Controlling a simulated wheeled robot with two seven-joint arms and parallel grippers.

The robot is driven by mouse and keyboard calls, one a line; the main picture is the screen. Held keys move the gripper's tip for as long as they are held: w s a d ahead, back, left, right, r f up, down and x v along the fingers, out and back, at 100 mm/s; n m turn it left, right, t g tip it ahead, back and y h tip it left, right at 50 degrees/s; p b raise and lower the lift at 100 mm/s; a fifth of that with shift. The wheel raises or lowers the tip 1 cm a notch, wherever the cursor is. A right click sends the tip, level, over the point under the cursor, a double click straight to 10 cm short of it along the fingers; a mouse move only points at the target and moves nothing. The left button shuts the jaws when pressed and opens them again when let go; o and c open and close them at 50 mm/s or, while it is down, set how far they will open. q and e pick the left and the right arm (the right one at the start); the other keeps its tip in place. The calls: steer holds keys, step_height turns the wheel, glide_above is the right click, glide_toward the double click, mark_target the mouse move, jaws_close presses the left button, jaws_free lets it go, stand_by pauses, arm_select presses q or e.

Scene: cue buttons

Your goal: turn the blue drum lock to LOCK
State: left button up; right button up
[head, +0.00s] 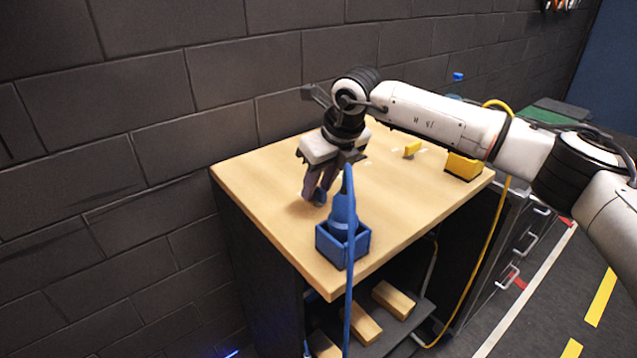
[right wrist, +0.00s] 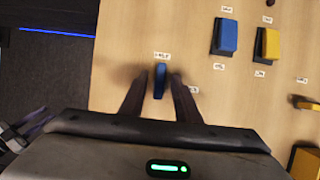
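The blue drum lock shows in the right wrist view as a narrow blue handle (right wrist: 160,80), upright in the picture. One small label lies just above it and another to its lower right; I cannot read them surely. In the head view only a bit of its blue (head: 319,198) shows at the fingertips. My right gripper (right wrist: 156,86) points down at the table with one finger on each side of the handle. A gap shows on the left side, so it looks open around it. My left gripper is not in the head view.
A blue box (head: 329,247) with a blue plug and hanging cable stands at the table's near corner. A yellow handle (head: 412,149) and yellow box (head: 463,166) lie right. Blue (right wrist: 227,37) and yellow (right wrist: 268,46) blocks sit beyond the gripper. A dark brick wall stands behind.

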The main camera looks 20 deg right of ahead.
jaws_close()
